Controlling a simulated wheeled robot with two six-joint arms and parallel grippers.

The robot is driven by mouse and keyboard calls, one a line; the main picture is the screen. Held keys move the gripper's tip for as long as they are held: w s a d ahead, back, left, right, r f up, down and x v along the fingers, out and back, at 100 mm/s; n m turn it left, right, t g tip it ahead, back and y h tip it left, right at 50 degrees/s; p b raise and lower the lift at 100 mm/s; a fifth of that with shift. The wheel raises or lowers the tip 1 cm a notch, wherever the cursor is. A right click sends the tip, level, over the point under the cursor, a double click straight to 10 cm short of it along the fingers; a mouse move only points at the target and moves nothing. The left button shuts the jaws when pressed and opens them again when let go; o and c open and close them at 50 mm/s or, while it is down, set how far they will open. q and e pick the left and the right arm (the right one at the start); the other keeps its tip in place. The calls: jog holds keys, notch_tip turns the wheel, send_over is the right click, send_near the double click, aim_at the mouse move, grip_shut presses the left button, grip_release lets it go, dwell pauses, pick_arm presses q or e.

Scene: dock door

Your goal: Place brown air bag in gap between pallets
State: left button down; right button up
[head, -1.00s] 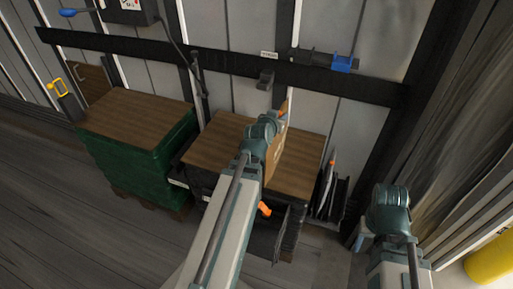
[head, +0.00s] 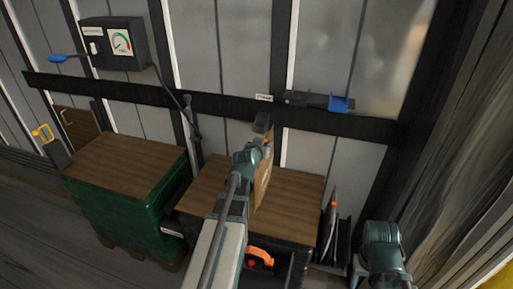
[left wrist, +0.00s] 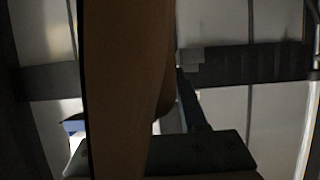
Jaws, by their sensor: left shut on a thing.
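The brown air bag (head: 264,184) is a flat, upright panel in my left gripper (head: 262,148). The gripper is shut on it and holds it over the wood-topped dark load (head: 298,200). In the left wrist view the bag (left wrist: 125,95) fills the middle as a tall brown sheet. A green-wrapped pallet load (head: 125,215) with a wooden top stands to the left, with a narrow dark gap between the two loads. My left arm and the bag hide part of the dark load's top. My right arm's wrist is at the lower right; its fingers cannot be made out.
A black gauge box (head: 113,43) hangs on the wall, with a hose running down. A dark rail (head: 340,123) crosses the wall behind the loads and carries a blue-ended fitting (head: 338,104). Thin dark panels (head: 333,230) stand right of the dark load. Open floor lies at left.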

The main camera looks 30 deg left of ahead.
pick_arm(q)
jog(key=shift+a, duration=0.15)
jog(key=shift+w+a, duration=0.75)
jog(key=shift+w, duration=0.35)
jog(key=f+b, duration=0.3)
jog(key=shift+s+a+f+b, duration=0.25)
jog(key=shift+s+f+b, duration=0.05)
jog(key=shift+f+b, duration=0.1)
jog(key=shift+r, duration=0.1)
